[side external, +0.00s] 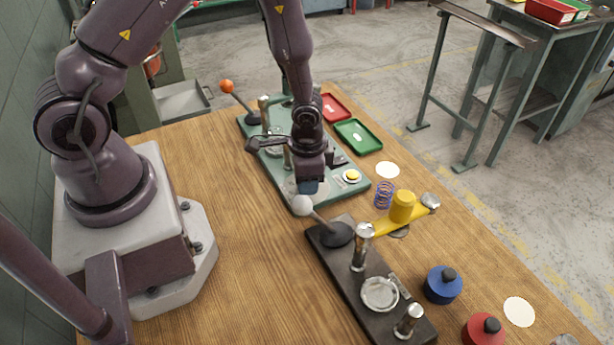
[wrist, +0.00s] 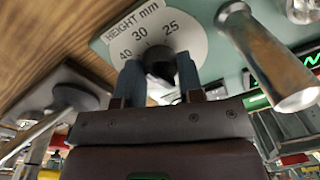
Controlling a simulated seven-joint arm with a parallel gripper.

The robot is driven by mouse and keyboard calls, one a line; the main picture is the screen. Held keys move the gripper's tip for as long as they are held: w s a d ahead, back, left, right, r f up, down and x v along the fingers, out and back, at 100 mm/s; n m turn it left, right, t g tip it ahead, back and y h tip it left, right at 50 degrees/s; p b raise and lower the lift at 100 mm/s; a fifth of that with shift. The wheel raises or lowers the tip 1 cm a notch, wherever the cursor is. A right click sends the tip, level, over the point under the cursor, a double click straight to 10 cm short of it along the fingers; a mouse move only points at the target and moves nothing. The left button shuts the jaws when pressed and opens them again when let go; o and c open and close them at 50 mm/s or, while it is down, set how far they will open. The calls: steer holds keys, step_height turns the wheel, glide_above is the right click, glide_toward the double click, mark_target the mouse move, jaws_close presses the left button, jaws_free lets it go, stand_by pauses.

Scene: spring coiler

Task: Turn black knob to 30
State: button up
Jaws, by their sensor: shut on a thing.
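The black knob (wrist: 160,62) sits on a pale round dial (wrist: 190,28) marked "HEIGHT mm" in the wrist view. The numbers 40, 30 and 25 show on the dial; the knob's pointer cannot be made out clearly. My gripper (wrist: 159,75) has its two dark fingers on either side of the knob, shut on it. In the side view my gripper (side external: 309,186) reaches down at the near end of the green base plate (side external: 357,186), hiding the knob and most of the dial.
A metal post (wrist: 270,60) stands close to my fingers in the wrist view. A white-balled lever (side external: 302,204) on a dark plate (side external: 328,258) stands just in front.

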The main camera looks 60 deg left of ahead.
steer(key=shift+m, duration=1.2)
steer(key=o, duration=0.9)
steer(key=shift+r, duration=0.1)
steer(key=r, duration=1.2)
steer(key=shift+s+d+r, duration=0.25)
steer(key=shift+d+r, duration=0.05)
steer(key=shift+r, duration=0.1)
